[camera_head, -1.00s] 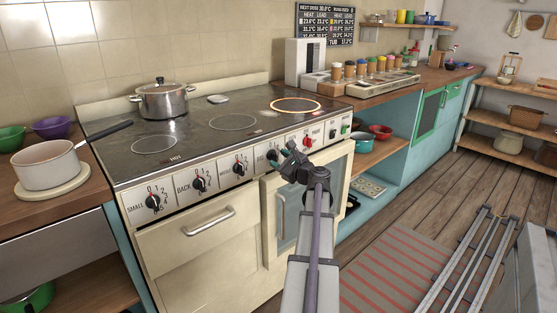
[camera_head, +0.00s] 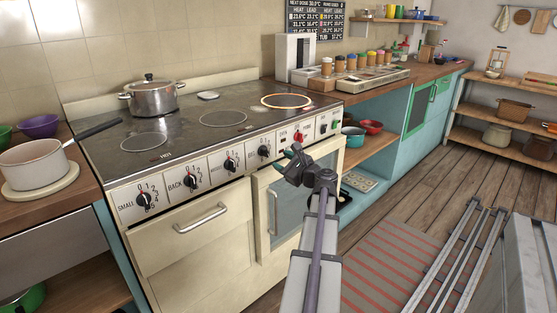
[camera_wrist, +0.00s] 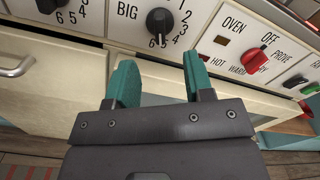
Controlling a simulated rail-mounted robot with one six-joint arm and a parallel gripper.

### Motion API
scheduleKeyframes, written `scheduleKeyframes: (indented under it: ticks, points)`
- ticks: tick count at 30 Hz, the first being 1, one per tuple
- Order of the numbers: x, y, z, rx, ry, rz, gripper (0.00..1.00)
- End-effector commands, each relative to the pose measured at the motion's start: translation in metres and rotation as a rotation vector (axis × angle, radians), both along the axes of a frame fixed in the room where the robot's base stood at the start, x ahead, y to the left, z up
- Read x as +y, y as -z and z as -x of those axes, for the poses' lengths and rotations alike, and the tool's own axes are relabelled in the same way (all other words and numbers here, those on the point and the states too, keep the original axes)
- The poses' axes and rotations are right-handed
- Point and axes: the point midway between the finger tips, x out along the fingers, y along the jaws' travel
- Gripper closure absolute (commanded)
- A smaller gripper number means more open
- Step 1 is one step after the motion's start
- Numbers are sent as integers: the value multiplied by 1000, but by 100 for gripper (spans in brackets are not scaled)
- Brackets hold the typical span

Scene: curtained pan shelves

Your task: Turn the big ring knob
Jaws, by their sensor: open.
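The black BIG knob (camera_wrist: 160,21) is on the cooker's front panel, at the top middle of the wrist view, with numbers around its right and lower sides. In the head view the BIG knob (camera_head: 264,152) shows just left of my gripper (camera_head: 285,158). In the wrist view my gripper (camera_wrist: 159,62) is open and empty. Its two teal fingers point up at the panel, one to each side below the knob, apart from it. The orange-glowing ring (camera_head: 287,101) is at the back right of the hob.
The red OVEN knob (camera_wrist: 257,60) is close to the right finger. Other black knobs line the panel to the left. The oven door (camera_head: 288,205) is below my gripper. A lidded pot (camera_head: 152,98) stands on the hob, and a saucepan (camera_head: 30,165) is on the left counter.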

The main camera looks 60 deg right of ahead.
Motion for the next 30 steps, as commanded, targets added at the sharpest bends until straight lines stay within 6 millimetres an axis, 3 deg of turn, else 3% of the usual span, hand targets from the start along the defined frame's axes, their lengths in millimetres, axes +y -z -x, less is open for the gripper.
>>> scheduleKeyframes:
  ticks: [7,11,18,21,30]
  points:
    - [0,0,2,0,-1,0,52]
    - [6,0,-1,-4,-7,-20,40]
    - [0,0,-8,-154,-3,-711,39]
    - [-2,0,-8,-196,-1,-900,39]
    - [-2,0,-8,-209,0,-955,39]
